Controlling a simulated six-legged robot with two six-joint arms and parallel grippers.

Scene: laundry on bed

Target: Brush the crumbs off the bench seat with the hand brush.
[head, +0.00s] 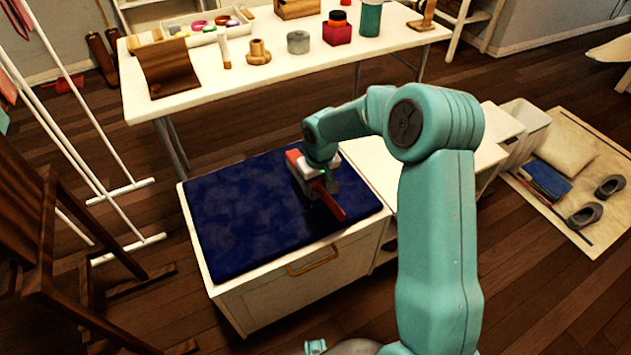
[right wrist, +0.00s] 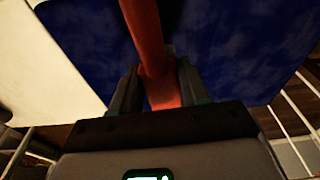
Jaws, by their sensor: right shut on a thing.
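The bench seat is a dark blue mottled cushion (head: 240,215) on a white cabinet with a drawer; the cushion also fills much of the right wrist view (right wrist: 235,45). My right gripper (head: 318,182) is over the right part of the cushion, shut on the red hand brush (head: 331,204). In the right wrist view the brush's red handle (right wrist: 144,30) runs between the two fingers (right wrist: 155,88). The gripper hides part of the brush, and I cannot tell whether it touches the cushion. I cannot make out any crumbs.
A white table (head: 290,70) with several small items stands behind the bench. A drying rack (head: 125,190) and a dark wooden chair (head: 40,250) are at the left. A mat (head: 590,235) with grey shoes lies at the right. Most of the cushion's left side is clear.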

